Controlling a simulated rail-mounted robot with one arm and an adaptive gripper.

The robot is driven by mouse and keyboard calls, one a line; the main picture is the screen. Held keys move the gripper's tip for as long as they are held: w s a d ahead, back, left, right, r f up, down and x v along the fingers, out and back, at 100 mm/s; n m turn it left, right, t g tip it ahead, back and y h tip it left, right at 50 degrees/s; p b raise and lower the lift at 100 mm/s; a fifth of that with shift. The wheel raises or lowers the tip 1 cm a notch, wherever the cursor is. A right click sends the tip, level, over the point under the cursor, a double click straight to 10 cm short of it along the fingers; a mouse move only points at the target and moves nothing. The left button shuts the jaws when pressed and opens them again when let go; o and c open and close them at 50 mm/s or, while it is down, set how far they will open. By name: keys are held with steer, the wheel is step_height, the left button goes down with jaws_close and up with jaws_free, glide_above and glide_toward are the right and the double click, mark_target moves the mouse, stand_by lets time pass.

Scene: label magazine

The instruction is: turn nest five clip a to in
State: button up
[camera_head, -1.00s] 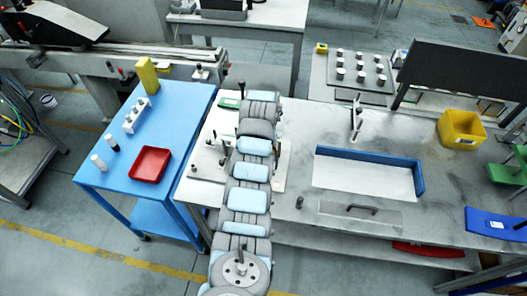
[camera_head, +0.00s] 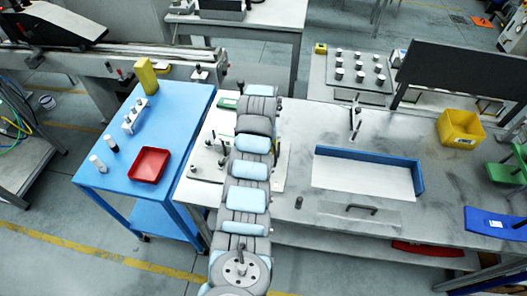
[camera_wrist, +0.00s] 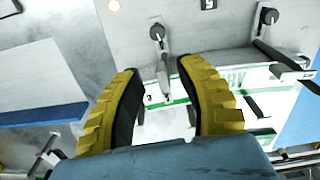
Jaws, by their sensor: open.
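In the wrist view my gripper (camera_wrist: 160,70) is open, its yellow fingers with dark pads spread apart. Between and just beyond the fingertips is a grey clip (camera_wrist: 157,36) with a round dark knob and a bar pointing towards the gripper. A second clip (camera_wrist: 268,17) stands to the right, its bar slanting down to the right. A plate marked 5 (camera_wrist: 209,4) is at the top edge between them. A white card with green stripes and lettering (camera_wrist: 250,75) lies below the clips. I cannot tell which clip is a. In the head view my arm hides the gripper and much of the white base plate (camera_head: 200,165).
A blue table (camera_head: 110,180) with a red tray (camera_head: 150,164) stands left of the bench. A blue-edged tray (camera_head: 365,175) and a yellow bin (camera_head: 460,128) lie to the right. Small posts (camera_head: 209,141) stand on the plate beside my arm.

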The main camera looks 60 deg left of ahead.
step_height(320, 180, up, 10)
stand_by(0.7)
steer(key=shift+f, duration=0.1)
steer(key=shift+w, duration=0.1)
stand_by(0.4)
